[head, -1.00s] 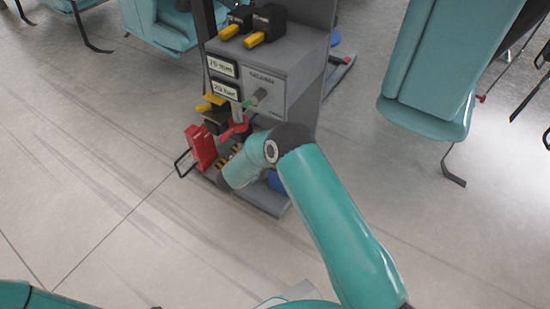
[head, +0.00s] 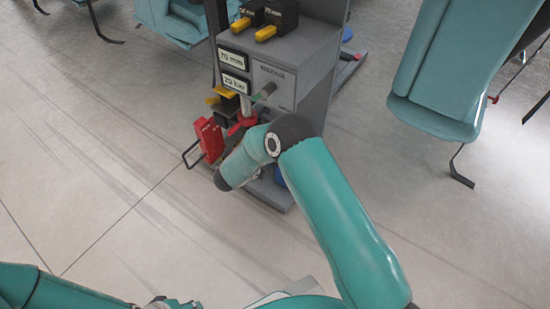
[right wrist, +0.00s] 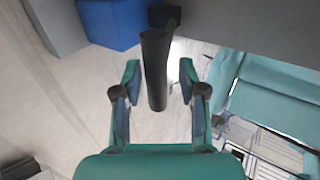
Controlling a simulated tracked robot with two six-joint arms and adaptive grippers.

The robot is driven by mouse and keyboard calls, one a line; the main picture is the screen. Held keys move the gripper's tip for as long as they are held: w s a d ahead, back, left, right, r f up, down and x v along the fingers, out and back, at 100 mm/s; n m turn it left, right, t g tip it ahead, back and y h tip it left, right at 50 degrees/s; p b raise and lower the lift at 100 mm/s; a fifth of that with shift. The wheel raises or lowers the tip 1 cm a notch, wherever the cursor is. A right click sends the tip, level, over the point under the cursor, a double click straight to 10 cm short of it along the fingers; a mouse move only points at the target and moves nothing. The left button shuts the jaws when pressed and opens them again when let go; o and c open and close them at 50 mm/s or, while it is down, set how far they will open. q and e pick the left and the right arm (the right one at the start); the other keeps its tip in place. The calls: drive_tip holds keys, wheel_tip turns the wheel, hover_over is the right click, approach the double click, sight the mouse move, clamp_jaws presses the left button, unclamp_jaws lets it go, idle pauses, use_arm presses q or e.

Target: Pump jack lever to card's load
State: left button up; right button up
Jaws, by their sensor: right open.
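In the right wrist view a dark round bar (right wrist: 155,75), which looks like the jack lever's handle, stands between the fingers of my right gripper (right wrist: 160,80). The fingers are open on either side of it, with a gap showing at each side. In the head view my right arm reaches to the foot of the grey jack stand (head: 310,75) and hides the gripper and lever. Two white cards (head: 234,72) with black print are on the stand's front; their print is small and hard to read. My left arm lies along the bottom left; small parts at the bottom edge (head: 170,302) may be its gripper.
A red block (head: 209,138) with a black wire loop stands at the stand's left. Black boxes with yellow handles (head: 266,32) sit on top. A blue part (right wrist: 110,22) is near the gripper. Teal seats (head: 445,70) stand at right and back. Floor at left is clear.

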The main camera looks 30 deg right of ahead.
drive_tip(key=v, duration=0.8)
drive_tip(key=shift+f, duration=0.1)
idle(1.9)
